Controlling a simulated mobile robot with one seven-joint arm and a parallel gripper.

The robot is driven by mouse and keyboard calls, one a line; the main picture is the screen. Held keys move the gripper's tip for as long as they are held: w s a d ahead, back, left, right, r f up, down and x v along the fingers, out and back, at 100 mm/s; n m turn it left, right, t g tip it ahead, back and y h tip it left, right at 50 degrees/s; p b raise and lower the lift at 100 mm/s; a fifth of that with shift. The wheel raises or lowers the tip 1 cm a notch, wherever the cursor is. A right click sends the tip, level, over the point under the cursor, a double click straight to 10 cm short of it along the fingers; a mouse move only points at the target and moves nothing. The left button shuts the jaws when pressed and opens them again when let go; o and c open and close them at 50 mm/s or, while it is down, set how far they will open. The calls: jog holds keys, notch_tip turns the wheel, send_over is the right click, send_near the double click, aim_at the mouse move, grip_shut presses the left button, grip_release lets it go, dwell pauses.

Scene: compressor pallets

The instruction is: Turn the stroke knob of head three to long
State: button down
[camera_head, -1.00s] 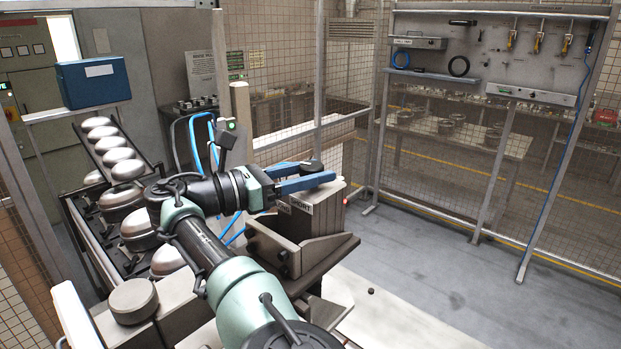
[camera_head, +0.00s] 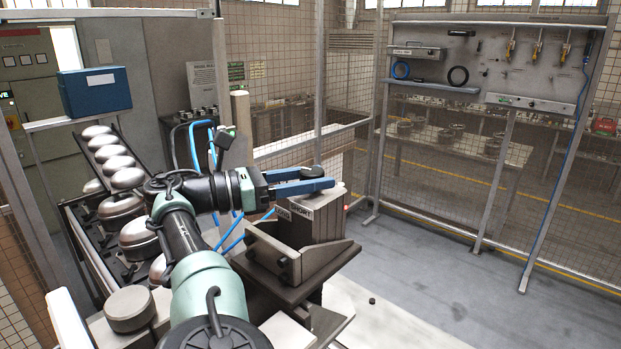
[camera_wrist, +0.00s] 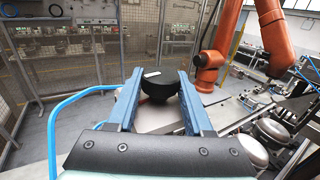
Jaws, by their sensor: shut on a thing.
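My gripper (camera_head: 322,178) is shut on a black round knob (camera_wrist: 160,86) on top of a grey block (camera_head: 325,220). In the wrist view, the two blue fingers (camera_wrist: 160,73) lie on either side of the knob, which has a short pale mark on its top, toward the left. In the head view the fingers cover most of the knob (camera_head: 312,171). I cannot read a head number.
A grey bracket (camera_head: 290,262) stands in front of the block. Rounded metal compressors (camera_head: 122,207) sit in a rack at left. Blue hoses (camera_head: 194,140) hang behind my arm. An orange robot arm (camera_wrist: 270,35) shows in the wrist view. Floor at right is open.

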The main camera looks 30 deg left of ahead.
jog(key=shift+r, duration=0.25)
jog(key=shift+c, duration=1.5)
grip_release()
jog(key=shift+w+d+f, duration=0.1)
jog(key=shift+d, duration=0.05)
jog(key=shift+f, duration=0.1)
jog(key=shift+s+a+b, duration=0.3)
jog(key=shift+a, duration=0.05)
jog(key=b+v, duration=0.5)
jog(key=v, duration=0.7)
jog(key=shift+b, duration=0.3)
jog(key=shift+s, duration=0.1)
